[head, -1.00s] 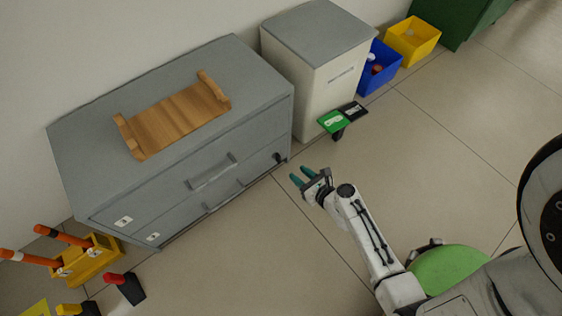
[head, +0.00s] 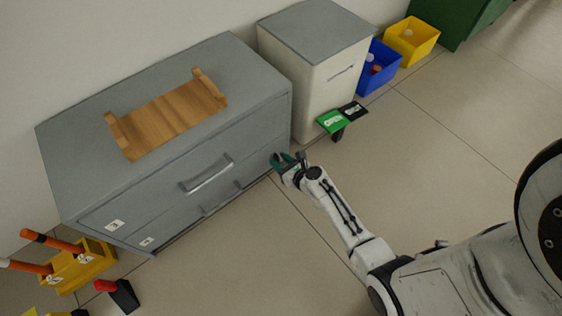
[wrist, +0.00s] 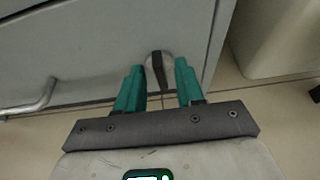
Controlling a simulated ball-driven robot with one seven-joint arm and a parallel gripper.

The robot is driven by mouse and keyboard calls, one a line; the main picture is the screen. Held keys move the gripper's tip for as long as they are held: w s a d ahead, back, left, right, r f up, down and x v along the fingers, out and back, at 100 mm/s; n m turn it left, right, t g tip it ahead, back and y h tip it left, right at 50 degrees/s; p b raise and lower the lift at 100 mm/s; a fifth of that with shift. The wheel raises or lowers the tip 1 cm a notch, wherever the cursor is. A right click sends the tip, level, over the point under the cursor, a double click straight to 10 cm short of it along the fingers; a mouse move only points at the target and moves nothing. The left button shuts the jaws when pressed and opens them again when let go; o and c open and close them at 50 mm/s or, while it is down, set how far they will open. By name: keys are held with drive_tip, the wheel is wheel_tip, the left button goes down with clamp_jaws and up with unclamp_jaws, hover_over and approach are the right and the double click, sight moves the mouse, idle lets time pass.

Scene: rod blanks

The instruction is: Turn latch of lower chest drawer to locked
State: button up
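The grey chest (head: 190,150) stands against the wall with two drawers, one above the other. The lower drawer has a bar handle (head: 222,198), which also shows at the left edge of the wrist view (wrist: 32,100). In the wrist view the latch (wrist: 158,72) is a dark lever on a round light plate near the drawer's right edge, pointing roughly up and down. My gripper (wrist: 158,88) is open, with one teal finger on each side of the latch, apart from it. In the head view my gripper (head: 285,161) hides the latch.
A white cabinet (head: 325,95) stands right of the chest, with a green card (head: 333,121) and a black card on a stand before it. Blue (head: 379,66) and yellow (head: 412,40) bins stand farther right. A wooden tray (head: 165,115) lies on the chest. Open floor lies in front.

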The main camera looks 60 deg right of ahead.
drive_tip(key=shift+c, duration=0.3)
clamp_jaws()
